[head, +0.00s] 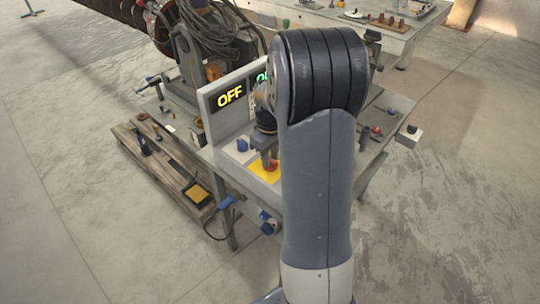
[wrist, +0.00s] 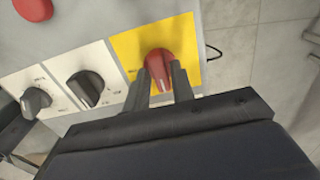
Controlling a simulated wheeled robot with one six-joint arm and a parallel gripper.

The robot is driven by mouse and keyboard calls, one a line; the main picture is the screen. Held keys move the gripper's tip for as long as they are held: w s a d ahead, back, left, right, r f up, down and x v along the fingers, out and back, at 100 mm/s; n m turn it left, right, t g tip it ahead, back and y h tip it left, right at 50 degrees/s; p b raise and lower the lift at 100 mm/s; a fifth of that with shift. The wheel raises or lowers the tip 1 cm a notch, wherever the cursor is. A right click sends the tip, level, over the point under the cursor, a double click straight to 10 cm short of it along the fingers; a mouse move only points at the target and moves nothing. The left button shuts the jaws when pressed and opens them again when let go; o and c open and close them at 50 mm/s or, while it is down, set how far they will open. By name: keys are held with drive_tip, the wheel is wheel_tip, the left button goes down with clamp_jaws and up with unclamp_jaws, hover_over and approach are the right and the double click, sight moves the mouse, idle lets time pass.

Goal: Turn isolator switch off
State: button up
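The isolator switch is a red rotary knob (wrist: 158,62) on a yellow plate (wrist: 128,47) in the wrist view. Its handle points down the picture, toward my gripper. In the head view my gripper (head: 268,155) reaches down to the red knob (head: 271,166) on the yellow plate (head: 257,169). My arm hides part of the panel there.
Two dark knobs on white plates (wrist: 86,88) (wrist: 36,101) and a red button (wrist: 33,8) share the panel. An amber OFF sign (head: 230,96) stands behind; a green sign (head: 262,75) is partly hidden. A wooden pallet (head: 165,165) lies left of the bench.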

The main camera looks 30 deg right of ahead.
drive_tip(key=shift+o, duration=1.2)
drive_tip(key=shift+r, duration=0.1)
wheel_tip(320, 180, up, 11)
drive_tip(key=shift+f, duration=0.2)
wheel_tip(320, 180, down, 11)
drive_tip(key=shift+r, duration=0.1)
